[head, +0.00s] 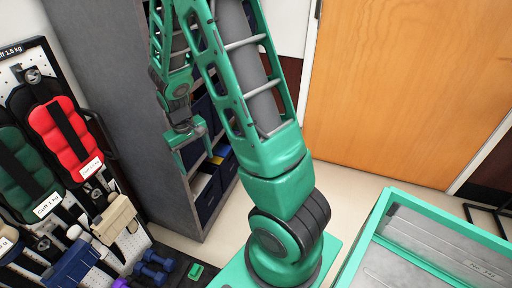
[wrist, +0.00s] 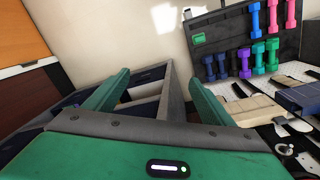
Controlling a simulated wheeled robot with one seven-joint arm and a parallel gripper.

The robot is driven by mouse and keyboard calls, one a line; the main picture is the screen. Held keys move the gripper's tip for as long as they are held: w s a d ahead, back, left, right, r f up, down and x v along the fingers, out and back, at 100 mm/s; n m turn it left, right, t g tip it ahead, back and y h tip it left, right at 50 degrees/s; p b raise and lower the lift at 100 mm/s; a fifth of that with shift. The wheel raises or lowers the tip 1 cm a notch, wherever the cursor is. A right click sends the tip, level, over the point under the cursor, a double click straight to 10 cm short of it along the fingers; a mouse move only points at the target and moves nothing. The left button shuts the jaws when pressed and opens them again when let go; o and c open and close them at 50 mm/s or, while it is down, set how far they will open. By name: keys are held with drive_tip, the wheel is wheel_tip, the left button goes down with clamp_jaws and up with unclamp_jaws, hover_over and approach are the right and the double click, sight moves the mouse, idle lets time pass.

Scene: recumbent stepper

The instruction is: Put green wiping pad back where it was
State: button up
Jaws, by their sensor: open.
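A small green block (head: 195,271), which may be the wiping pad, lies on the dark dumbbell rack at the bottom of the head view. A small green item (wrist: 198,39) also shows at that rack's edge in the wrist view; it is too small to identify surely. My gripper (head: 197,164) is open, in front of the grey shelf unit and well apart from the green block. In the wrist view my gripper (wrist: 160,77) has nothing between its fingers, which point at the shelf unit and the wall.
The grey shelf unit (head: 120,100) holds dark bins (head: 208,197). A board with cuff weights (head: 66,138) stands at left, with blue dumbbells (head: 152,268) below. A green-rimmed tray (head: 372,222) is at lower right. Floor (head: 345,190) is clear before the wooden door (head: 405,85).

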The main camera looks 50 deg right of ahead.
drive_tip(key=s+d+r+m, duration=0.1)
drive_tip(key=s+r+m, duration=0.1)
drive_tip(key=s+r, duration=0.7)
drive_tip(key=s+d+r+m+y, duration=0.1)
drive_tip(key=s+r, duration=0.7)
drive_tip(key=s, duration=0.8)
drive_tip(key=shift+s+r+m, duration=0.35)
drive_tip(key=shift+r+m, duration=0.05)
drive_tip(key=shift+m, duration=0.4)
drive_tip(key=shift+d, duration=0.1)
